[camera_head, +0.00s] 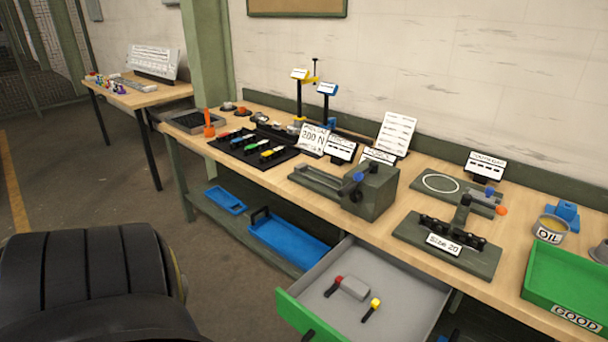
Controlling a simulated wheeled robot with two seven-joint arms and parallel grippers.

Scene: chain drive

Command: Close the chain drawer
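The chain drawer, as far as I can tell, is the drawer (398,300) with a grey inside and a green front (297,318). It is pulled out from under the workbench (277,172) at the lower middle. A dark handle (309,336) shows on its front at the bottom edge of the picture. Neither of my grippers is in view.
A green tray marked GOOD (575,318) stands at the bench's right front. A grey fixture (370,190) and a "Size 20" plate (443,243) sit on the bench above the drawer. Blue bins (285,240) lie on the lower shelf.

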